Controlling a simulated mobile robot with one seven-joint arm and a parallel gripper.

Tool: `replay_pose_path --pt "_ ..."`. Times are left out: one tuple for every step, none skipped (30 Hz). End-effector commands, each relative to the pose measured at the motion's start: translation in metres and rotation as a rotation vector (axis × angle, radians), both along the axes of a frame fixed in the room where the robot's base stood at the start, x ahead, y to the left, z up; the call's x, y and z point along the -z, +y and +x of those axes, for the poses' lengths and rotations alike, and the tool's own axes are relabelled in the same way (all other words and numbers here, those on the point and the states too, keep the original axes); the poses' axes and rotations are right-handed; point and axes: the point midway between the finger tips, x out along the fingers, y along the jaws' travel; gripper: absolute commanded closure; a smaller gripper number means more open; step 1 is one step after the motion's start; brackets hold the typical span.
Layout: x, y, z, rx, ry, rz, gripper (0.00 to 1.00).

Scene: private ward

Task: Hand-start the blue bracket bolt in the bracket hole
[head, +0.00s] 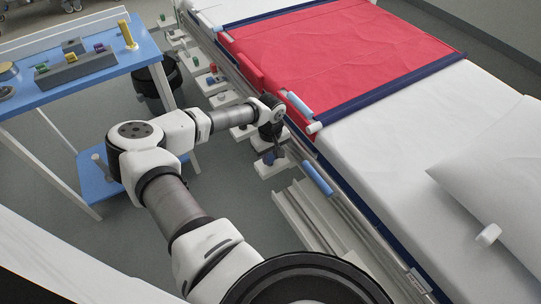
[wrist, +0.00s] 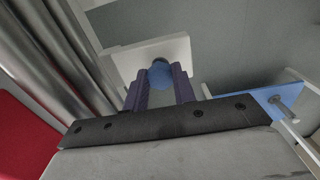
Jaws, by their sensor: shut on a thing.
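My gripper (wrist: 160,84) is shut on the blue bracket bolt (wrist: 160,72); its rounded blue end shows between the two dark purple fingers in the wrist view. A white bracket plate (wrist: 179,48) lies just beyond the fingertips. The hole and the bolt's far end are hidden, so I cannot tell whether the bolt is in the hole. In the head view my gripper (head: 277,152) points down at the side of the bed, over a white bracket (head: 264,171). Something blue shows beside the fingers there.
Several white brackets, some with coloured bolts (head: 213,68), line the bed's side. The bed (head: 390,125) with a red cover (head: 335,45) stands right. A blue table (head: 110,62) holding a grey block (head: 76,70) stands left.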

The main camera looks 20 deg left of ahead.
Motion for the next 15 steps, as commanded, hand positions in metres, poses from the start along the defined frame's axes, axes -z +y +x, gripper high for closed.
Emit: replay_pose_path --pt "0.0042 0.0003 -0.0024 0.053 0.007 0.001 1.0" --pt "0.0039 0.0003 -0.0024 0.082 0.007 0.001 1.0" --pt "0.0036 0.0003 -0.0024 0.113 0.007 0.0 1.0" --pt "0.0035 0.0002 -0.0025 0.132 0.007 0.0 1.0" --pt "0.0033 0.0002 -0.0025 0.145 0.006 0.0 1.0" --pt "0.003 0.0002 -0.0025 0.156 0.006 0.0 1.0" --pt "0.0028 0.0001 -0.0025 0.16 0.006 -0.001 1.0" --pt "0.0026 0.0001 -0.0025 0.161 0.006 -0.001 1.0" --pt "0.0025 0.0001 -0.0025 0.16 0.006 -0.001 1.0" --pt "0.0024 0.0001 -0.0025 0.16 0.006 -0.001 1.0" --pt "0.0023 0.0001 -0.0025 0.16 0.006 -0.001 1.0" --pt "0.0022 0.0001 -0.0025 0.159 0.006 -0.001 1.0" --pt "0.0022 0.0 -0.0024 0.159 0.006 -0.001 1.0" --pt "0.0022 0.0001 -0.0025 0.161 0.006 -0.001 1.0" --pt "0.0023 0.0001 -0.0024 0.172 0.006 0.0 1.0"
